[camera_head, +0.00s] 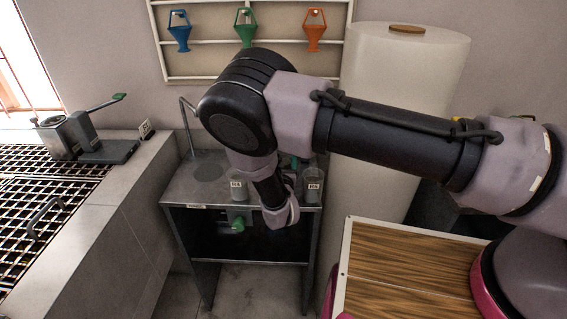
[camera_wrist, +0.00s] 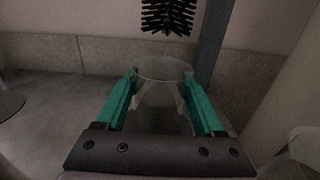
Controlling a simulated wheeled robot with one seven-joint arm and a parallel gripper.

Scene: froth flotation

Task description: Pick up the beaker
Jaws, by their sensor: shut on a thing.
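A clear beaker (camera_wrist: 160,97) stands upright between the two green fingers of my gripper (camera_wrist: 160,80) in the wrist view. The fingers touch its sides, and my gripper is shut on it. Its lower part is hidden by the gripper's dark palm. In the head view my gripper (camera_head: 294,164) is mostly hidden behind my own wrist, over the grey metal stand (camera_head: 209,192). The held beaker cannot be made out there. I cannot tell whether its base touches the stand.
Labelled clear vessels stand on the stand left (camera_head: 238,190) and right (camera_head: 312,190) of my wrist. A black bristle brush (camera_wrist: 170,15) hangs above and beyond the held beaker. A large white cylinder (camera_head: 372,150) is close on the right. A wood-topped surface (camera_head: 410,285) lies front right.

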